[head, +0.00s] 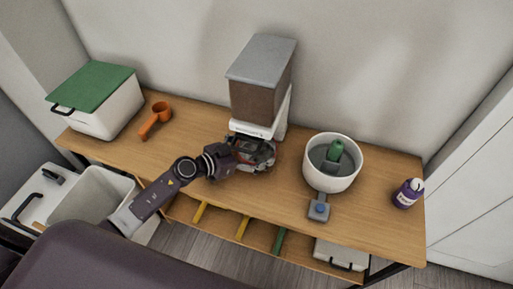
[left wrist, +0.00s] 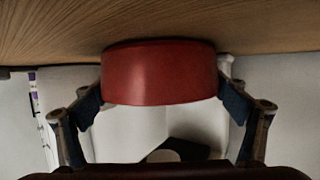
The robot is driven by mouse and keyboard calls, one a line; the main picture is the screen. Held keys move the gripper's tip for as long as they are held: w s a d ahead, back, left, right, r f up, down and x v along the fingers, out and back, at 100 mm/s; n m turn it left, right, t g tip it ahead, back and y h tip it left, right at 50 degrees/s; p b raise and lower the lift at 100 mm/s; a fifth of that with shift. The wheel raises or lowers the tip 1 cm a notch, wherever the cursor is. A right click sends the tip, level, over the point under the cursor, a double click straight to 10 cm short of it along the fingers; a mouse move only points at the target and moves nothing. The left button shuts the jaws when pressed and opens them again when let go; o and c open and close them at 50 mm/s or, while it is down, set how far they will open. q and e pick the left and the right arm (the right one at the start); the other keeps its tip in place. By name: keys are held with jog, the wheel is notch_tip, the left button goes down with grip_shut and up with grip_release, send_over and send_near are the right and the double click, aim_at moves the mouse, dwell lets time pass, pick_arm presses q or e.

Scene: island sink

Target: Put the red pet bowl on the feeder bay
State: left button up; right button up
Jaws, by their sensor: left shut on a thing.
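The red pet bowl (left wrist: 160,75) is between the two fingers of my left gripper in the left wrist view, with a finger pad against each side. My left gripper (head: 254,154) is shut on it, low over the wooden table, at the foot of the feeder. In the head view the gripper hides most of the bowl. The feeder (head: 262,88) has a grey lid, a brown-filled hopper and a white base. Its bay is at the bottom front, largely hidden behind the gripper. I cannot tell whether the bowl touches the bay floor. My right gripper is not in view.
A white bin with a green lid (head: 97,98) and an orange scoop (head: 156,119) are on the left. A white round bowl (head: 331,164) holding a green item, a grey piece with a blue knob (head: 319,209) and a purple bottle (head: 408,193) are on the right.

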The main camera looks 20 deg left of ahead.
pick_arm(q)
jog(key=o, duration=1.1)
jog(key=shift+f, duration=0.1)
jog(key=shift+o, duration=0.2)
jog(key=shift+r, duration=0.2)
jog(key=p+v, duration=0.1)
jog(key=v, duration=1)
jog(key=shift+f, duration=0.1)
jog(key=shift+s+a+r, duration=0.3)
jog(key=shift+s, duration=0.15)
